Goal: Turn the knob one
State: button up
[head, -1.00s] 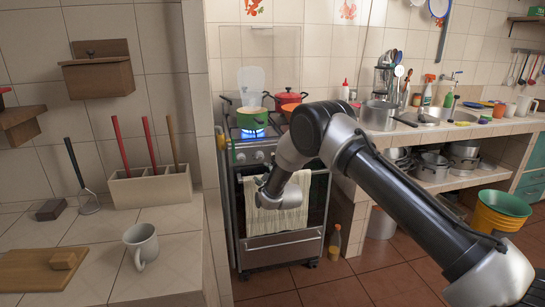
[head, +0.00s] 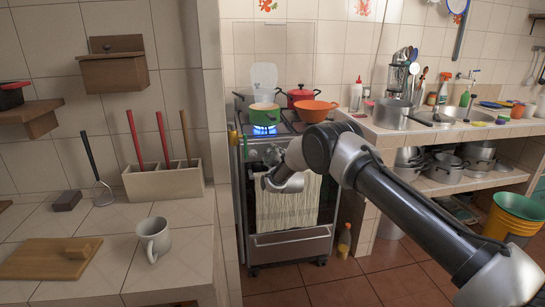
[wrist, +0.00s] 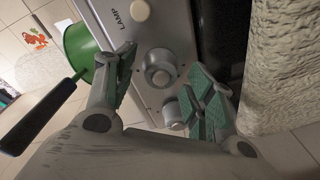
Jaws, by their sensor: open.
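The stove (head: 290,240) has a grey front panel with round knobs, mostly hidden behind my gripper (head: 268,156) in the head view. In the wrist view, my gripper (wrist: 166,90) is open, with a green-padded finger on either side. A large round knob (wrist: 158,68) shows between the fingers, and a second knob (wrist: 177,113) sits close to the right finger. A small pale control (wrist: 140,10) is beside the word LAMP. I cannot tell which is knob one, or whether a finger touches any knob.
A cream towel (head: 288,208) hangs on the oven front, close to the right finger in the wrist view. A red pot (head: 301,97) and an orange colander (head: 316,108) stand on the stove. A tiled counter with a mug (head: 153,238) is at the left.

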jog(key=c, duration=1)
jog(key=shift+m, duration=0.3)
jog(key=m, duration=0.3)
jog(key=shift+m, duration=0.3)
jog(key=m+t, duration=0.1)
jog(key=m, duration=0.8)
jog(key=shift+m+t+h, duration=0.3)
jog(key=shift+m, duration=0.1)
jog(key=shift+f+m+h, duration=0.1)
jog(key=shift+m+h, duration=0.4)
jog(key=shift+m, duration=2)
